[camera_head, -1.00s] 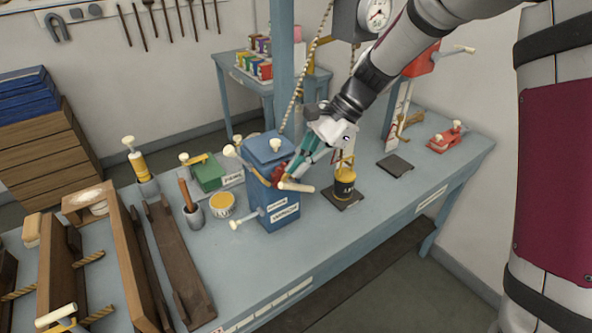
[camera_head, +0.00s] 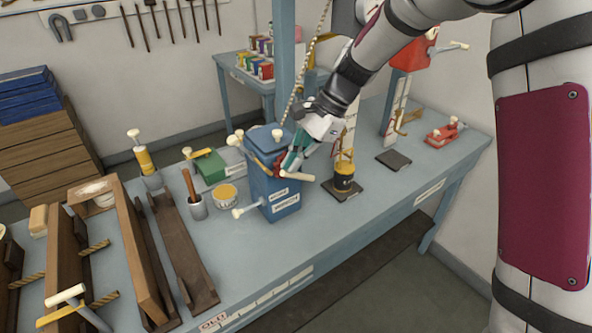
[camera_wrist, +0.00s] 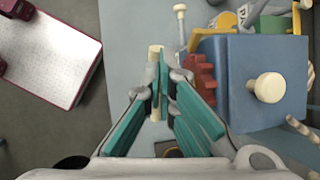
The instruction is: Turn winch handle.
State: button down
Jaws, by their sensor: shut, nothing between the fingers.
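A blue box (camera_head: 285,205) with a lid knob stands at the middle of the bench; its front labels are too small to read. A red toothed wheel (camera_wrist: 200,80) is on its side, and a cream handle grip (camera_head: 298,177) sticks out beside it. I take this as the winch and its handle. My gripper (camera_head: 287,167) reaches down from the right beside the wheel. In the wrist view its teal fingers (camera_wrist: 160,88) are closed together, with the cream grip (camera_wrist: 154,52) just beyond the tips. Whether they touch it is unclear.
A dark weight with a yellow hook (camera_head: 344,178) stands on a plate right of the box. A green box (camera_head: 208,167), a yellow-topped tin (camera_head: 226,194) and a cup (camera_head: 196,208) stand left. A blue post (camera_head: 285,85) rises behind. The front right bench top is clear.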

jog(key=shift+s+a+h, duration=0.2)
jog(key=shift+h, duration=0.1)
jog(key=shift+s+a+f+t+h+p, duration=0.3)
jog(key=shift+t+h+p, duration=0.35)
jog(key=shift+p, duration=0.45)
jog(key=shift+s+a+f, duration=0.15)
jog(key=shift+a+f, duration=0.05)
jog(key=shift+a, duration=0.1)
